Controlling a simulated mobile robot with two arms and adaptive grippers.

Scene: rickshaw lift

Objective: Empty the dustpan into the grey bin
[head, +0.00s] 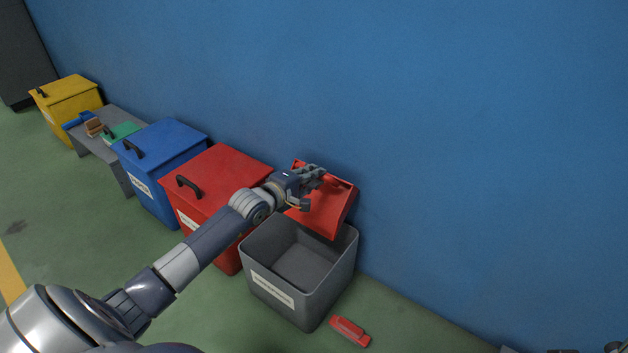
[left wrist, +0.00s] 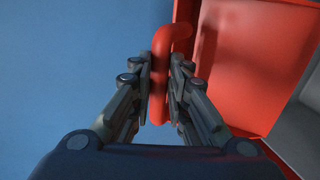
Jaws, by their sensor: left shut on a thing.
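A red dustpan (head: 330,210) is tilted steeply over the back part of the open grey bin (head: 270,277), with its pan hanging down toward the opening. My left gripper (head: 310,178) is shut on the dustpan's handle. In the left wrist view, the fingers (left wrist: 160,90) close on both sides of the red handle (left wrist: 158,112), and the pan (left wrist: 250,60) shows at the right. The visible inside of the grey bin looks empty. My right gripper is not in view.
A lidded red bin (head: 225,172) stands left of the grey bin, then a blue bin (head: 165,150), a grey bench (head: 120,165) and a yellow bin (head: 68,95). A small red object (head: 349,331) lies on the floor in front. The blue wall (head: 450,150) is close behind.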

